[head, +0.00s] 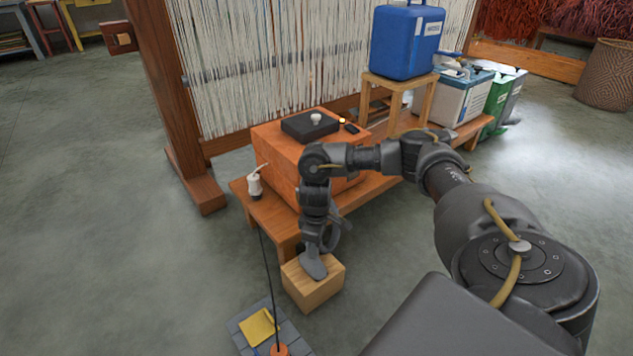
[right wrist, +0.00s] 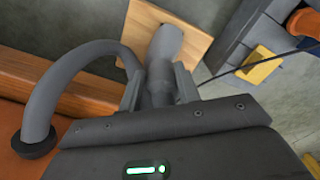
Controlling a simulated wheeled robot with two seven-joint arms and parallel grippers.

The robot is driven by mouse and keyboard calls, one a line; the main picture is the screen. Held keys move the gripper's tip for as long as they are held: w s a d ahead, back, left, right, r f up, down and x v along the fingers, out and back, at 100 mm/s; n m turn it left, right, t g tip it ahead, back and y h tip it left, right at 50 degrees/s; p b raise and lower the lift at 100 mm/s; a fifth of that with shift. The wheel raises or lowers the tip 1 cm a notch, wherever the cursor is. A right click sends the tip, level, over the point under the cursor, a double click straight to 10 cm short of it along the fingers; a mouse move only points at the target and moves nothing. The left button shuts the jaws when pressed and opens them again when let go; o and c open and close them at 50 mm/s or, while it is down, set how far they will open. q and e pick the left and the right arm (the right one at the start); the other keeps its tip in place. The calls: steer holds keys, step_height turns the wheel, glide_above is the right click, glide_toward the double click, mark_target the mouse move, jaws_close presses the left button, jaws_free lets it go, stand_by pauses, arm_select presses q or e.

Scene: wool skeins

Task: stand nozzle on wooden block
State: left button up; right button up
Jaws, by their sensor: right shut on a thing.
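A grey nozzle (head: 314,266) with a wide foot is upright over the top face of the light wooden block (head: 318,291). Its foot appears to meet the block, but I cannot tell whether it bears on it. My right gripper (head: 318,238) points down and is shut on the nozzle. In the right wrist view the nozzle (right wrist: 163,60) sits between the two fingers (right wrist: 158,88), with the wooden block (right wrist: 196,45) behind it. A grey curved hose (right wrist: 52,85) with a dark cuff bends off to the left. My left gripper is not in view.
An orange box (head: 275,160) stands on a low wooden bench (head: 268,215) close behind the block. A grey slab with a yellow cloth (head: 258,327) and a thin dark pole are front left. Floor at left is clear.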

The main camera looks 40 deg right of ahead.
steer(key=shift+f, duration=0.15)
steer(key=o, duration=0.9)
steer(key=shift+o, duration=0.2)
